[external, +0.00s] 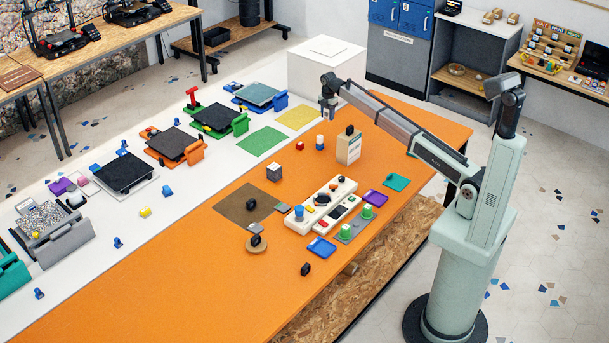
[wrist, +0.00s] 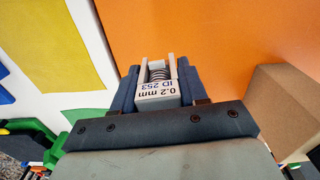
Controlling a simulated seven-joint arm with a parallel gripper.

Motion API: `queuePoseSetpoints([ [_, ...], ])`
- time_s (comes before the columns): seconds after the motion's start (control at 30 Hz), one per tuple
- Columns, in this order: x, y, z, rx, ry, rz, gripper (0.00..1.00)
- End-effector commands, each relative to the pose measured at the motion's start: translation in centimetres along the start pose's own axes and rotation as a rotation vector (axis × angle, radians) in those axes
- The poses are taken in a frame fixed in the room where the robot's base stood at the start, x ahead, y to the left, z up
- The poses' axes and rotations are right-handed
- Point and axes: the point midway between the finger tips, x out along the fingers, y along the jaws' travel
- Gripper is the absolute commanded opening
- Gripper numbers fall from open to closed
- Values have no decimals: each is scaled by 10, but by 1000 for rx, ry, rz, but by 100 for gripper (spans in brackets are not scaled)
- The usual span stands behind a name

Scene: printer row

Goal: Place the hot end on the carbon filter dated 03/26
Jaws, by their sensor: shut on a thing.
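My gripper (external: 327,110) is over the orange table, near its far end, between the yellow mat and the beige box. In the wrist view my gripper (wrist: 158,82) is shut on the hot end (wrist: 157,92), a pale block with a metal coil and a label reading "0.2 mm ID 253". The hot end is too small to make out clearly in the external view. I cannot read the date 03/26 anywhere, so I cannot tell which thing is that carbon filter.
A beige box (external: 348,150) with a black item on top stands right of my gripper. A yellow mat (external: 299,117) and green mat (external: 262,141) lie left. The table's near-left part is clear.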

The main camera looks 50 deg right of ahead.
Motion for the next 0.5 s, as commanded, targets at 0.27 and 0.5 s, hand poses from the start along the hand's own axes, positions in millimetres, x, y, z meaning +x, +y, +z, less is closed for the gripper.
queuePoseSetpoints([
  [0.27, -19, 0, -2, -2, 0, 0, 11],
  [0.5, -20, 9, -48, -53, 0, 0, 11],
])
